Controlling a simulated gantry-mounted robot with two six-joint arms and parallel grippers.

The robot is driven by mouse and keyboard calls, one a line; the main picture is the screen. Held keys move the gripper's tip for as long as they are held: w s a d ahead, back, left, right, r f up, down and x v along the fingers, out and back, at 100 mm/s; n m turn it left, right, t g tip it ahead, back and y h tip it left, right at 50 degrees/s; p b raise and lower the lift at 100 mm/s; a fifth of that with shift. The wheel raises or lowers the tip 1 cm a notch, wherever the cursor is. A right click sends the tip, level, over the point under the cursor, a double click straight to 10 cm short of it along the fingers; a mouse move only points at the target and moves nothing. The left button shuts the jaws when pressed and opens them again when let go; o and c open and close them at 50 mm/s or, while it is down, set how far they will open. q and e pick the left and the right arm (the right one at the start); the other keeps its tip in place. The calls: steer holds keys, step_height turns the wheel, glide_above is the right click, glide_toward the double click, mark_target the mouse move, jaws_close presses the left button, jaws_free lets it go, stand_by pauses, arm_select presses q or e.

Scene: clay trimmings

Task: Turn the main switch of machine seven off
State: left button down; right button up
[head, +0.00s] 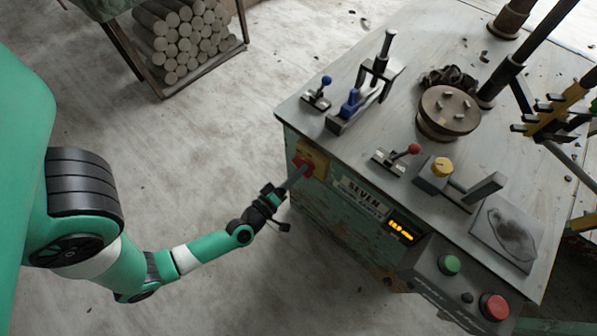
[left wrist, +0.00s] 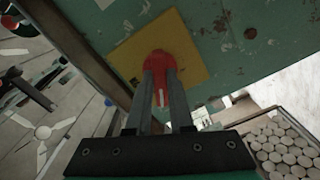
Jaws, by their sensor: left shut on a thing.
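The machine's main switch is a red rotary knob (head: 303,166) on a yellow plate (head: 315,157), on the painted green side of the machine below the tabletop edge. A plate reading SEVEN (head: 362,193) is to its right. My left gripper (head: 299,173) reaches up from the lower left and is shut on the red knob. In the left wrist view, its two fingers (left wrist: 161,80) lie on either side of the red knob (left wrist: 160,61), in front of the yellow plate (left wrist: 193,45). The fingers hide part of the knob, and I cannot tell which setting it points to.
An amber display (head: 401,230) is lit. A control box with a green button (head: 449,264) and a red button (head: 494,307) juts from the machine's front. Clamps and a round turntable (head: 447,112) stand on top. A rack of clay rolls (head: 185,45) stands at the upper left.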

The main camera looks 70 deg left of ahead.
arm_select(q)
steer(key=n+b, duration=0.1)
steer(key=n, duration=0.4)
steer(key=shift+f, duration=0.1)
arm_select(e)
steer(key=shift+f, duration=0.55)
arm_select(q)
steer(key=shift+n, duration=0.3)
steer(key=c, duration=0.8)
jaws_free()
